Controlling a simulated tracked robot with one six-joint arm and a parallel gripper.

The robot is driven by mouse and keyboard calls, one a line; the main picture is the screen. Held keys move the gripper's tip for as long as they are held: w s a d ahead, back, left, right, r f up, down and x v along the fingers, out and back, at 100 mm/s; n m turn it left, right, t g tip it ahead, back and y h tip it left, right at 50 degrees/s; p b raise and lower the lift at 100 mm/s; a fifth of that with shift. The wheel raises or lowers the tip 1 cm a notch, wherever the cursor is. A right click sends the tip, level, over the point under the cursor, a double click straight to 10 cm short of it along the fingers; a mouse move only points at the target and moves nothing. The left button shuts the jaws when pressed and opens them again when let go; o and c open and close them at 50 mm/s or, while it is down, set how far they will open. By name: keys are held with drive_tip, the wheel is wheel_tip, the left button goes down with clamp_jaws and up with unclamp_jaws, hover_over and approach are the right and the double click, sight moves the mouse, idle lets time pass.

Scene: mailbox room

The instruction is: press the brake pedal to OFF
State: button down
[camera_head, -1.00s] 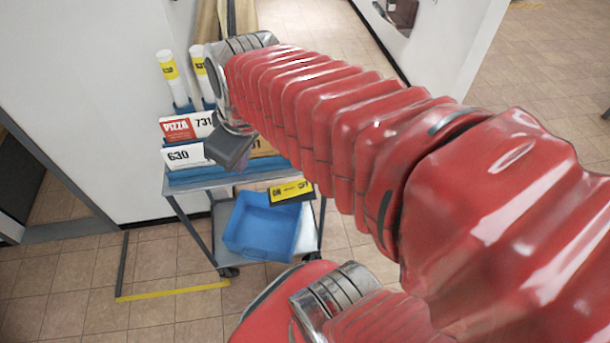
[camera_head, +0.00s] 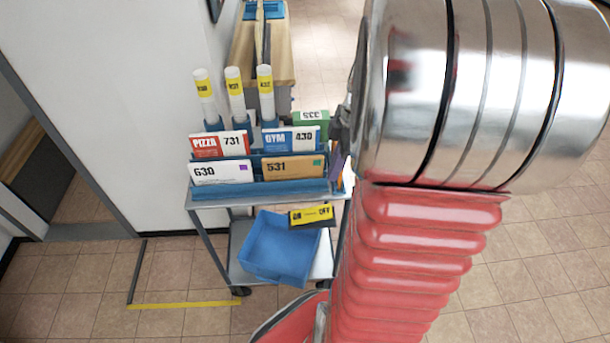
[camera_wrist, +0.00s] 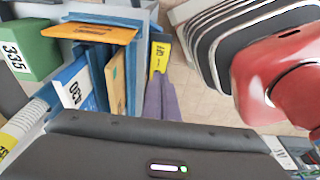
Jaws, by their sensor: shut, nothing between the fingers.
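The brake pedal (camera_head: 312,215) is a dark piece with a yellow ON/OFF label, low on the front right of the mail cart. In the wrist view the yellow label (camera_wrist: 158,58) reads OFF, just beyond my fingertips. My gripper (camera_head: 337,165) is shut and empty, beside the right end of the cart's top, above and to the right of the pedal in the head view. Its grey-purple fingers also show in the wrist view (camera_wrist: 161,98). I cannot tell whether they touch anything. My arm hides part of the cart's right side.
The cart's blue rack (camera_head: 265,188) holds several number cards and parcels, close to my gripper. White tubes (camera_head: 265,95) stand behind them. A blue bin (camera_head: 280,248) sits on the lower shelf. A wall (camera_head: 110,90) is at left; tiled floor (camera_head: 530,270) is open at right.

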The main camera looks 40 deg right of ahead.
drive_tip(key=shift+f, duration=0.15)
hover_over(329, 211)
drive_tip(key=f, duration=1.2)
drive_tip(key=shift+w+a+f, duration=0.15)
drive_tip(key=shift+w+a, duration=0.15)
drive_tip(key=shift+a, duration=0.1)
drive_tip(key=shift+d+f, duration=0.1)
drive_tip(key=shift+f, duration=0.5)
drive_tip(key=shift+s+d, duration=0.1)
drive_tip(key=shift+s+d+f, duration=0.3)
drive_tip(key=shift+d+f, duration=0.2)
drive_tip(key=shift+f, duration=0.05)
drive_tip(key=shift+r, duration=0.1)
